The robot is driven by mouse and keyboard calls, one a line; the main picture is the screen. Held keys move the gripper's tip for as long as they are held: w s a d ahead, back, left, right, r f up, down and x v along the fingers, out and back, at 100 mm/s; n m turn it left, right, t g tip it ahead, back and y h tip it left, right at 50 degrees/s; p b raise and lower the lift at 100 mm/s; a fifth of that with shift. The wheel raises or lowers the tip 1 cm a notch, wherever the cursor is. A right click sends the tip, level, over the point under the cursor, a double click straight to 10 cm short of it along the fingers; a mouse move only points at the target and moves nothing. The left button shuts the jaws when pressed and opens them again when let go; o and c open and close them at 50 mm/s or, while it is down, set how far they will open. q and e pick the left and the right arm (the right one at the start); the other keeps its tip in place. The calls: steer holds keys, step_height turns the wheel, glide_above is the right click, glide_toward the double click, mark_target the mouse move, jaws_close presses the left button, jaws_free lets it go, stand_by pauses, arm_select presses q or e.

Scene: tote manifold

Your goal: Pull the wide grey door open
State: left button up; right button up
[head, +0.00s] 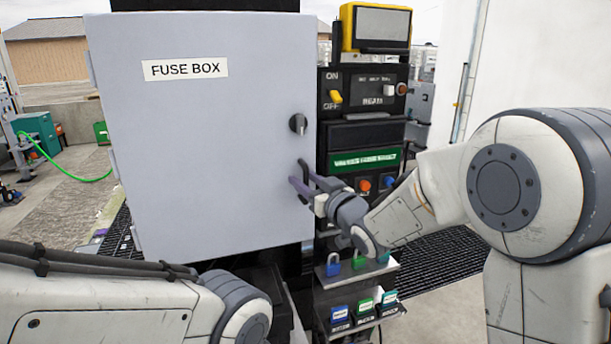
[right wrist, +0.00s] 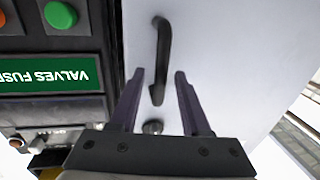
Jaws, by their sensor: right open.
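The wide grey door (head: 205,125), labelled FUSE BOX, faces me and looks shut, with hinges along its left edge. A dark round knob (head: 298,124) sits near its right edge. Below the knob is a dark curved handle, which shows clearly in the right wrist view (right wrist: 163,50). My right gripper (head: 300,176) is open at the door's right edge, below the knob. In the right wrist view its fingers (right wrist: 160,74) are apart, with one end of the handle showing between them; contact cannot be told. My left gripper is out of view; only my left arm shows.
A black control panel (head: 362,135) with a switch, buttons and a green label (head: 365,160) stands right of the door, close to my right gripper. Open ground with a green hose (head: 70,178) lies to the left.

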jaws_close()
stand_by(1.5)
